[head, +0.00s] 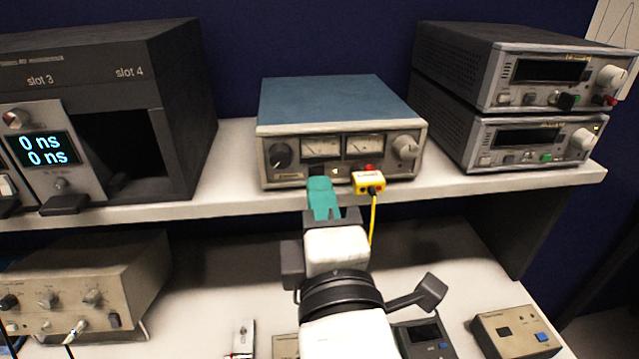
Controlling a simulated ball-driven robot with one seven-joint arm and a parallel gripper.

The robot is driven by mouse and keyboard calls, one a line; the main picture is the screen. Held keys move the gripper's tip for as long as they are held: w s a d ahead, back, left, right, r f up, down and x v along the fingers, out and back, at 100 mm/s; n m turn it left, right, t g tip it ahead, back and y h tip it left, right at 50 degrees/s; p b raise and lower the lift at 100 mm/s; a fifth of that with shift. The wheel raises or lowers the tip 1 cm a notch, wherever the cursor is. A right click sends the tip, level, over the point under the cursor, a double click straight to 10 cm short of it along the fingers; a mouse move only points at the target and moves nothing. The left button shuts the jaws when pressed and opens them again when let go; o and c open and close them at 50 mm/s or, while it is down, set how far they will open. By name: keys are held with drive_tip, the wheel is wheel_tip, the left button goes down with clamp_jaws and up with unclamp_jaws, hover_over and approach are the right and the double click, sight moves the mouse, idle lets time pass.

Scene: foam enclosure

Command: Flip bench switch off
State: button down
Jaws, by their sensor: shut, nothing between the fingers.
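My gripper (321,188) is shut and empty, its teal fingers pointing at the lower front of a blue-topped bench unit (335,105) on the upper shelf. The unit has two dial meters, a dark knob at left and a pale knob at right. A small dark part, perhaps a switch (316,170), shows on its lower front just beyond the fingertips. I cannot tell its position or whether the fingers touch it. A small pale plate (242,337) lies on the lower bench; its details are unclear.
A yellow plug (368,182) with a yellow cable is just right of my fingers. A dark rack (110,90) stands left; two stacked grey instruments (530,95) stand right. Below are a beige instrument (90,285) and small boxes (515,333). The shelf edge (480,195) runs across.

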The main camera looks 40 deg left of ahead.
drive_tip(key=shift+w+a, duration=0.45)
drive_tip(key=shift+a, duration=0.05)
drive_tip(key=shift+r, duration=0.1)
